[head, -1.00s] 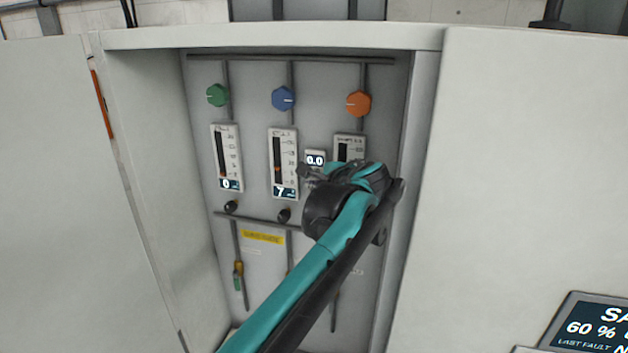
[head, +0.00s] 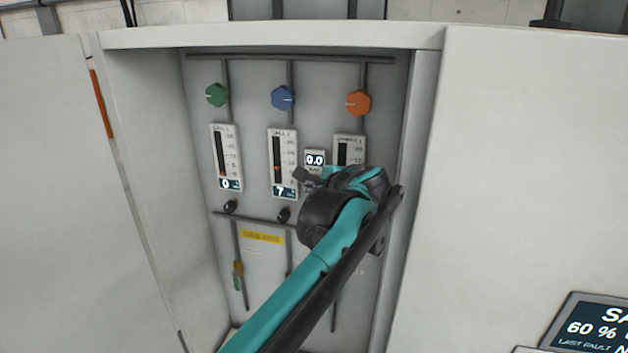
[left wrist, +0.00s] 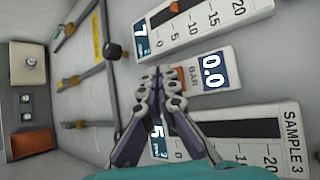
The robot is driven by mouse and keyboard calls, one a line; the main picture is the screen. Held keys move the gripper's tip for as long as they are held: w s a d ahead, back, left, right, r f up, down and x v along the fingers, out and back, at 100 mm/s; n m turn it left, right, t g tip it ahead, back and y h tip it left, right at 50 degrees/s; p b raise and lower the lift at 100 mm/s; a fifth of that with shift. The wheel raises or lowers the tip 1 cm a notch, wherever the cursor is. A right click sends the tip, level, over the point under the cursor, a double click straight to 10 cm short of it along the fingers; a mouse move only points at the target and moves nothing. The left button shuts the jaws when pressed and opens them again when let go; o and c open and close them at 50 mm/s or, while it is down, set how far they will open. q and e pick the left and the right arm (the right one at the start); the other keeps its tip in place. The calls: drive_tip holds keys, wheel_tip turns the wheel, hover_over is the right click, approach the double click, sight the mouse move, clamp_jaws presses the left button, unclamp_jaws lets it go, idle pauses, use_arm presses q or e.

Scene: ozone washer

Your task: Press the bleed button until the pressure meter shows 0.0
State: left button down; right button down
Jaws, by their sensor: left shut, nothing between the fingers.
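The pressure meter (head: 314,160) is a small white unit on the cabinet's back panel and reads 0.0. In the left wrist view the meter (left wrist: 211,70) also reads 0.0, with BAR printed beside the display. A small orange part (left wrist: 177,73), perhaps the bleed button, shows on the meter's plate, partly hidden by my fingers. My left gripper (head: 303,174) is just below the meter's display, its fingers shut with nothing between them. In the left wrist view the fingertips (left wrist: 158,80) are beside the orange part; I cannot tell whether they touch it. My right gripper is out of view.
Tall flow gauges stand on both sides of the meter: the middle gauge (head: 283,163) reads 7, and the Sample 3 gauge (left wrist: 250,139) is partly behind my arm. Green (head: 217,95), blue (head: 283,98) and orange (head: 358,103) knobs sit above. Cabinet walls bound the recess.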

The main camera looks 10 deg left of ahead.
use_arm(q)
drive_tip(key=s, duration=0.5)
drive_tip(key=shift+a, duration=0.1)
idle(0.6)
drive_tip(key=s+f+n+g+h+b, duration=0.1)
drive_tip(key=s+f+n+b, duration=0.3)
drive_tip(key=f, duration=1.7)
drive_tip(key=s+f+n+g+h+b, duration=0.1)
drive_tip(key=s+f+n+h+b, duration=0.3)
drive_tip(key=s+f+b, duration=0.7)
drive_tip(key=s+f+n+g+h+b, duration=0.1)
drive_tip(key=s+f+n+h+b, duration=0.2)
drive_tip(key=f+b, duration=1.7)
drive_tip(key=s+f+n, duration=0.1)
drive_tip(key=s+f, duration=0.1)
drive_tip(key=f, duration=0.3)
drive_tip(key=s+f+n, duration=0.2)
drive_tip(key=s+f, duration=0.1)
drive_tip(key=f, duration=0.3)
drive_tip(key=shift+s+a+f, duration=0.15)
drive_tip(key=shift+s+a, duration=0.2)
drive_tip(key=shift+a, duration=0.05)
